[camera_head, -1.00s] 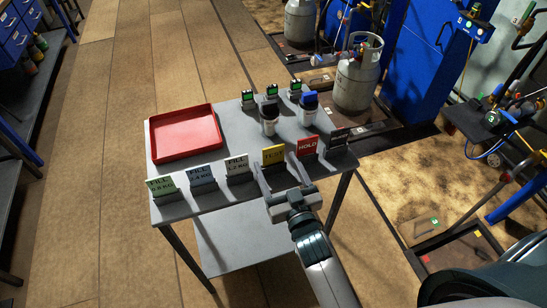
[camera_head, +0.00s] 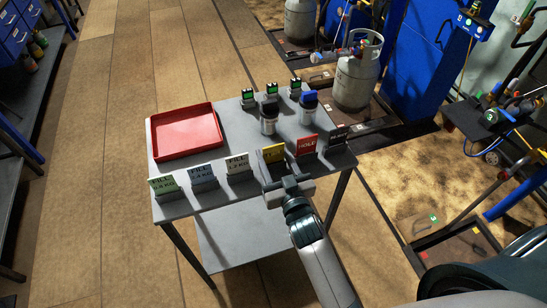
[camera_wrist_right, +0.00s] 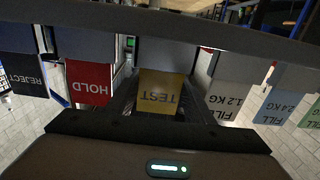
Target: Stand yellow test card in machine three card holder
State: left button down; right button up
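The yellow TEST card (camera_head: 273,153) stands upright in its holder on the grey table, between the white FILL card and the red HOLD card. It also shows upside down in the right wrist view (camera_wrist_right: 160,92). My right gripper (camera_head: 278,170) is at the card from the near side. Its dark fingers lie on either side of the card and look open; contact is not clear. A green round marker (camera_head: 491,117) is on the equipment at the far right. I cannot pick out a card holder there. My left gripper is not in view.
The HOLD card (camera_head: 307,146) stands close on the right, the white FILL card (camera_head: 238,167) on the left. A red tray (camera_head: 187,131) and several small devices sit behind on the table (camera_head: 228,190). A grey gas cylinder (camera_head: 357,78) stands beyond.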

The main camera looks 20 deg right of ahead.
jog(key=shift+c, duration=0.6)
jog(key=shift+r, duration=0.15)
notch_tip(320, 180, up, 10)
jog(key=p, duration=0.9)
jog(key=shift+p, duration=0.4)
jog(key=shift+f, duration=0.2)
jog(key=s+d+r+b, duration=0.1)
jog(key=s+d+b, duration=0.3)
jog(key=s+b, duration=0.7)
jog(key=shift+s+r+h, duration=0.3)
jog(key=shift+s, duration=0.3)
jog(key=shift+d, duration=0.1)
